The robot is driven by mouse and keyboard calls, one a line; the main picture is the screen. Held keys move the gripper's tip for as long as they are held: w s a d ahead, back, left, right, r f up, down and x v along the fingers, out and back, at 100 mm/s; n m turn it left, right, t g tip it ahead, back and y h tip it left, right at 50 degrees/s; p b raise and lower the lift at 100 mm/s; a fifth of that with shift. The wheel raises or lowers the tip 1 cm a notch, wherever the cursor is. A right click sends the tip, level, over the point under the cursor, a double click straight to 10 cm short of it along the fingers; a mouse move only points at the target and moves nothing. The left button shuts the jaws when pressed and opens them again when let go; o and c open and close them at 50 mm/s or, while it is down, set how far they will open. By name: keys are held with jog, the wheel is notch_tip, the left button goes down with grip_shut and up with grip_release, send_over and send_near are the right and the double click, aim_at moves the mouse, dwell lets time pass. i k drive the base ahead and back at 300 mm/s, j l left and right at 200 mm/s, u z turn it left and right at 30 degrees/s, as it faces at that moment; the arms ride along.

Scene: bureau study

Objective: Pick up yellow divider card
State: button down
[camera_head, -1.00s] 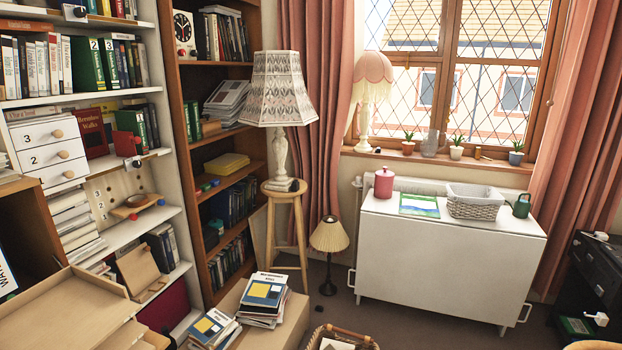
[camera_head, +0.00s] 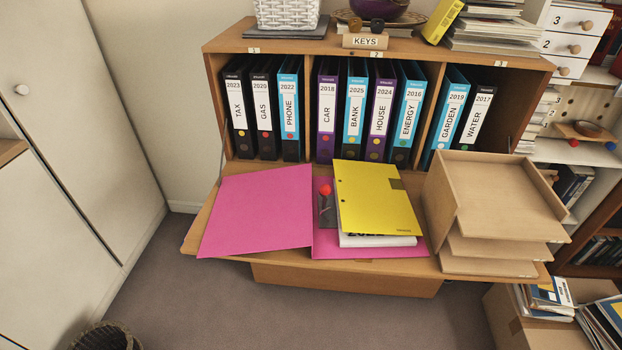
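The yellow divider card (camera_head: 375,197) lies on the lowered flap of the wooden bureau, with two punched holes near its left edge and a dark tab mark at its right. It rests on a white stack of paper (camera_head: 378,240) inside an open pink folder (camera_head: 258,210). The card is tilted slightly and its right edge is near the wooden letter tray. My gripper is not in the picture.
Several labelled binders (camera_head: 328,110) stand in the bureau behind the flap. A wooden tray stack (camera_head: 500,195) stands right of the card. A red-topped item (camera_head: 325,190) lies left of the card. Carpet (camera_head: 300,315) in front is clear; a basket (camera_head: 107,338) stands lower left.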

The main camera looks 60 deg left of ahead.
aim_at(375, 197)
jog(key=u, duration=1.25)
